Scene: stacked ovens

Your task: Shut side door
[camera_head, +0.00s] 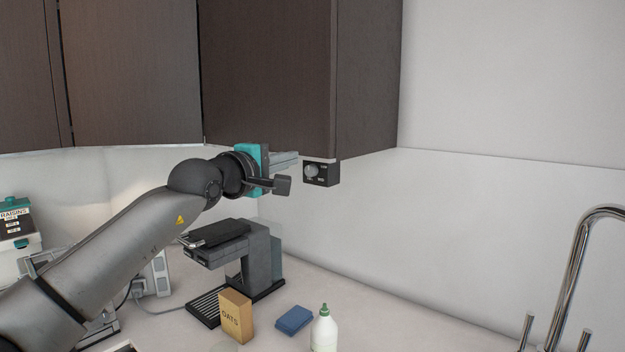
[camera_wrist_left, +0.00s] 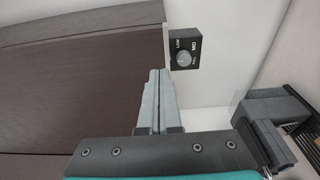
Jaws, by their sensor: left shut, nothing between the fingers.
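My left gripper (camera_head: 296,158) is shut with nothing between its fingers. It is just below the lower edge of a dark brown upper cabinet (camera_head: 268,70), close to a small black knob box (camera_head: 321,174). In the left wrist view the closed fingers (camera_wrist_left: 157,76) point toward the knob box (camera_wrist_left: 186,47), with the dark wood panel (camera_wrist_left: 80,75) to their left. Whether the fingers touch the cabinet is unclear. No door stands visibly open, and I cannot tell which panel is the side door. My right gripper is not in view.
On the counter below stand a dark coffee machine (camera_head: 235,250), an oats box (camera_head: 236,316), a blue sponge-like block (camera_head: 294,320) and a white bottle (camera_head: 324,332). A raisins container (camera_head: 14,235) is at the left, a tap (camera_head: 575,265) at the right.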

